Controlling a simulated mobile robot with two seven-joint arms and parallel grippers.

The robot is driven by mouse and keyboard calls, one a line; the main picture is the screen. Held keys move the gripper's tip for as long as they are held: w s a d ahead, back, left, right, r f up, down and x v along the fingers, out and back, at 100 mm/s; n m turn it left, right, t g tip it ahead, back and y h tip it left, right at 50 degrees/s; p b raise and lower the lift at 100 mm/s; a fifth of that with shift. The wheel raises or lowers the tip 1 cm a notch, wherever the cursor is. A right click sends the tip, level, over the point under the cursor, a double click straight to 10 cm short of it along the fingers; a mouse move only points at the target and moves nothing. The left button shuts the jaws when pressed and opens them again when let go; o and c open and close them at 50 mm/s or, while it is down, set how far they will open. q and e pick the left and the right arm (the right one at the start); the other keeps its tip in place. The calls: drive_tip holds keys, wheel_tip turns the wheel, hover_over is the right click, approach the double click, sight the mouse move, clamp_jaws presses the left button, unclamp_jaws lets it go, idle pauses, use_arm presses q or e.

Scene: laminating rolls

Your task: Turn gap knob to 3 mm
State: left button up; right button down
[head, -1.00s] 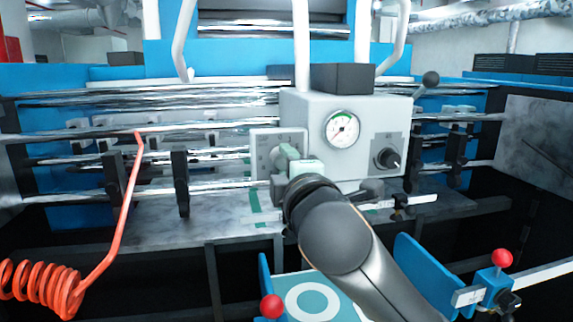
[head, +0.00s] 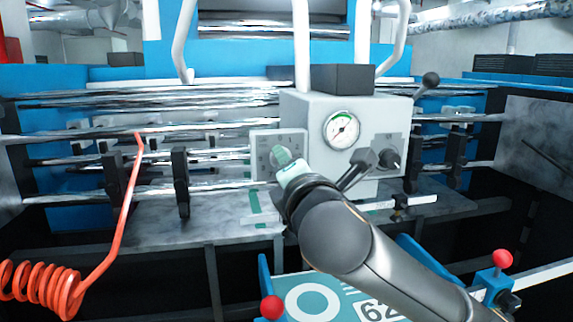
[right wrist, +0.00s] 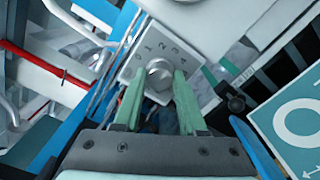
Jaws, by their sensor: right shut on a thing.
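The gap knob (right wrist: 160,76) is a round silver-grey knob on a light dial plate (right wrist: 131,68) with numbers around it; 1, 2, 3 and 4 read along its top in the right wrist view. I cannot make out where the knob points. My right gripper (right wrist: 158,86) has its green fingers on both sides of the knob, shut on it. In the head view the dial plate (head: 262,140) is on the left of the grey control box, and my right gripper (head: 283,158) covers the knob there. My left gripper is not in view.
A coiled orange hose (head: 60,285) hangs at left.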

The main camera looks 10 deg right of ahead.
idle(0.3)
drive_tip(key=shift+c, duration=2.3)
unclamp_jaws()
drive_tip(key=s, duration=1.2)
drive_tip(key=shift+s, duration=0.25)
